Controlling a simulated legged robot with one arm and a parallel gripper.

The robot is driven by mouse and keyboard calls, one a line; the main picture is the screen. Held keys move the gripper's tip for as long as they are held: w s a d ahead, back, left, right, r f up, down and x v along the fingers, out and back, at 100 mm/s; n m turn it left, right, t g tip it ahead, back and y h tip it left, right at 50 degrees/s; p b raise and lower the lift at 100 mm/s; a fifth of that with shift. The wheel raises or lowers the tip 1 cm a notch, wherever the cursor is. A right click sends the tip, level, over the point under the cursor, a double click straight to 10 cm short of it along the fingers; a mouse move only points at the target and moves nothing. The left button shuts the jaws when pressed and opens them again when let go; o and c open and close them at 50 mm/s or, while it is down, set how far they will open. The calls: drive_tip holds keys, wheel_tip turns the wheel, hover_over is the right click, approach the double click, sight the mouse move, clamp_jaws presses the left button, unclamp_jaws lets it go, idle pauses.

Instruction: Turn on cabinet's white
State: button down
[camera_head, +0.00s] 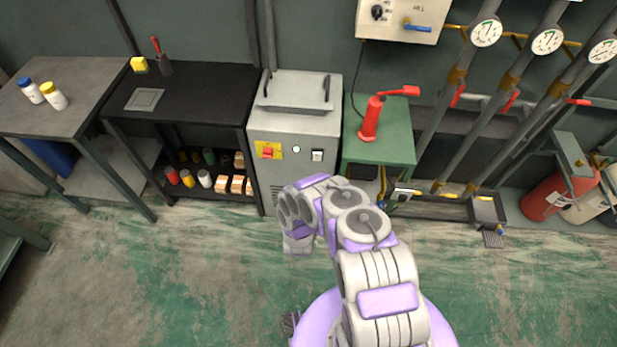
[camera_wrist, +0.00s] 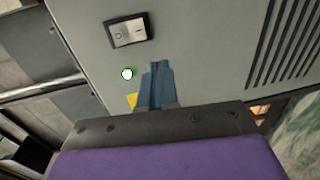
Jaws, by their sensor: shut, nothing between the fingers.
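The grey cabinet (camera_head: 278,124) stands against the wall in the head view. Its front bears a white rocker switch (camera_head: 317,155), a small round white button or lamp (camera_head: 296,149) and a red switch (camera_head: 267,150) on a yellow plate. The yellow plate is mostly hidden.
A green stand (camera_head: 385,148) with a red tool is right of the cabinet. A black bench (camera_head: 200,95) with a shelf of cans is to its left. Pipes with gauges (camera_head: 547,41) and a red cylinder (camera_head: 550,195) are at right. The floor in front is clear.

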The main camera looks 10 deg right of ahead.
drive_tip(key=w+d+r+m+g+y, duration=0.1)
drive_tip(key=w+r+m+g, duration=0.1)
drive_tip(key=w+r, duration=0.3)
drive_tip(key=w+d+r+m+g, duration=0.2)
drive_tip(key=r+m, duration=0.1)
drive_tip(key=r, duration=0.5)
drive_tip(key=s+a+r+m+g+y, duration=0.1)
drive_tip(key=s+r+m+g, duration=0.15)
drive_tip(key=r, duration=0.55)
drive_tip(key=s+r+m+g+y, duration=0.1)
drive_tip(key=s+r+g, duration=0.15)
drive_tip(key=r, duration=0.55)
drive_tip(key=s+a+r+m+g+y, duration=0.1)
drive_tip(key=s+r+m+g, duration=0.1)
drive_tip(key=s+r, duration=0.7)
drive_tip(key=s+a+r+m+g+y, duration=0.15)
drive_tip(key=s+r, duration=0.45)
drive_tip(key=s, duration=0.6)
drive_tip(key=s+d+r+m+g, duration=0.1)
drive_tip(key=s+r+g, duration=0.1)
drive_tip(key=s, duration=1)
drive_tip(key=s+r+m+g, duration=0.1)
drive_tip(key=s+r+g, duration=0.2)
drive_tip(key=s, duration=1)
drive_tip(key=shift+d+r+m, duration=0.3)
drive_tip(key=shift+d+r, duration=0.1)
drive_tip(key=shift+r, duration=0.55)
